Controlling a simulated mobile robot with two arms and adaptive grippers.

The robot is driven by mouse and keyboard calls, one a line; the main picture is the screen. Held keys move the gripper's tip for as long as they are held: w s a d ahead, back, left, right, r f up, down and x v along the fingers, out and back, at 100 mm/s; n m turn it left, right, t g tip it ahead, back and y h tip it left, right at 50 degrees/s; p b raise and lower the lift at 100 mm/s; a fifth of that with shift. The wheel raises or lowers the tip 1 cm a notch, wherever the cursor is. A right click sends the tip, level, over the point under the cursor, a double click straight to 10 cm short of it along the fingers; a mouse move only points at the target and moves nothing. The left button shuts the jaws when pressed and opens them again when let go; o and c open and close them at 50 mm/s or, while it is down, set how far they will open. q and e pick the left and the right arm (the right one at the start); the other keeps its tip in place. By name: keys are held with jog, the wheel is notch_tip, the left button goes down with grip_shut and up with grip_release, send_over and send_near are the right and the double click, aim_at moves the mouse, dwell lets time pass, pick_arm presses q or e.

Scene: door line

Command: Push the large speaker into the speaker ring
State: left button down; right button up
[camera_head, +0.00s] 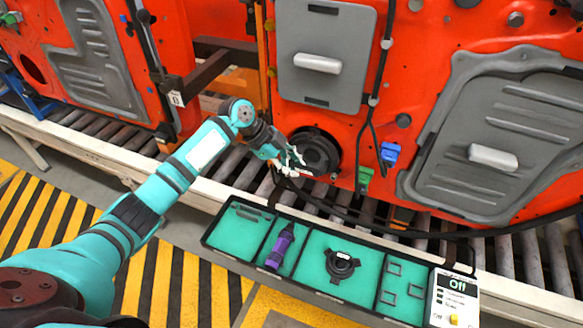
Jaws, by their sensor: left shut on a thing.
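The large speaker (316,153) is a dark round part at the lower left of the right-hand orange door. It sits at the dark round speaker ring, whose rim (328,134) shows around its upper edge. I cannot tell how deep the speaker sits in the ring. My left gripper (294,164) reaches in from the left and is shut on the speaker's left side. The fingers hide that part of the speaker and ring. My right gripper is not in view.
A green-lined tray (296,222) below the door holds a purple-and-black tool (280,247), a dark round tabbed part (342,265) and small frames. Cables hang right of the speaker near blue (389,152) and green (365,178) connectors. A roller conveyor (235,170) runs beneath the doors.

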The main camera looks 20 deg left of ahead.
pick_arm(q)
jog(key=shift+w+d+b, duration=0.1)
jog(key=shift+w+b, duration=0.4)
jog(key=shift+w, duration=0.15)
jog(key=shift+r, duration=0.1)
dwell(0.3)
jog(key=c, duration=1)
grip_release()
jog(key=shift+s, duration=0.2)
jog(key=shift+c, duration=0.2)
jog(key=shift+o, duration=1.1)
jog(key=shift+w, duration=0.1)
jog(key=v, duration=2.3)
